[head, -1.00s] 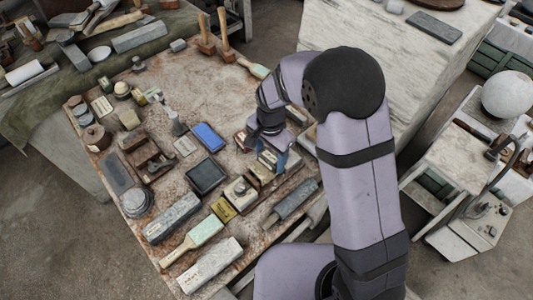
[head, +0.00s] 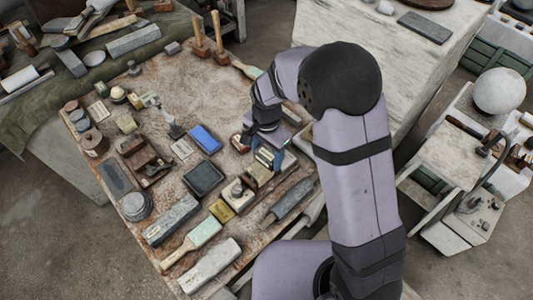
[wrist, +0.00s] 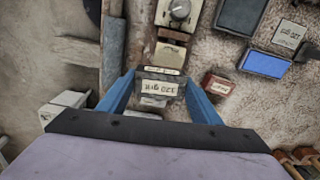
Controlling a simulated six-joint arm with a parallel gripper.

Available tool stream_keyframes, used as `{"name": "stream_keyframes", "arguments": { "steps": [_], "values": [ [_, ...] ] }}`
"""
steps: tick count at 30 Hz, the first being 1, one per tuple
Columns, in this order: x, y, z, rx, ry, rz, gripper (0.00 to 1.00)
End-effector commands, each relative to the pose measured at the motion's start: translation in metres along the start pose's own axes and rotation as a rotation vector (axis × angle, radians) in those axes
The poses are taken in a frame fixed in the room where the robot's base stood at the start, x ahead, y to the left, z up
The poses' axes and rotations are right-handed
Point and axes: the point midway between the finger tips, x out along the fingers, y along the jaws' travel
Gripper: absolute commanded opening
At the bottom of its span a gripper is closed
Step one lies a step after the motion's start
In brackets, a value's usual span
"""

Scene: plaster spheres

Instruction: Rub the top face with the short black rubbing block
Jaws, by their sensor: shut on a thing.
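My gripper (wrist: 160,100) has blue fingers on either side of a short dark block (wrist: 172,76) with a pale label that seems to read "120 GRIT" upside down. The fingers are shut on this block. In the head view my gripper (head: 268,158) is over the right part of the workbench, and the block is mostly hidden by the fingers and wrist. I cannot tell whether the block is clear of the bench. A large pale stone block (head: 375,35) with a broad flat top face stands behind the arm, at the upper right.
The workbench (head: 180,80) is crowded with blocks, brushes and tins. A blue block (wrist: 264,64) and a small red block (wrist: 217,85) lie right of my gripper. A file-like tool (head: 288,200) lies near the bench's right edge. A white sphere (head: 499,91) stands far right.

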Motion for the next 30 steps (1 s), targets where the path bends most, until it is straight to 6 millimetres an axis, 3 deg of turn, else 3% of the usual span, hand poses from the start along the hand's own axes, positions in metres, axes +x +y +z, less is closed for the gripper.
{"name": "stream_keyframes", "arguments": {
  "steps": [8, 20, 30],
  "values": [
    [-0.004, -0.001, 0.0, 0.0, 0.001, -0.001, 0.33],
    [-0.039, -0.001, 0.0, 0.0, 0.001, -0.002, 0.33],
    [-0.04, 0.0, 0.0, 0.0, 0.001, -0.002, 0.33]
  ]
}}
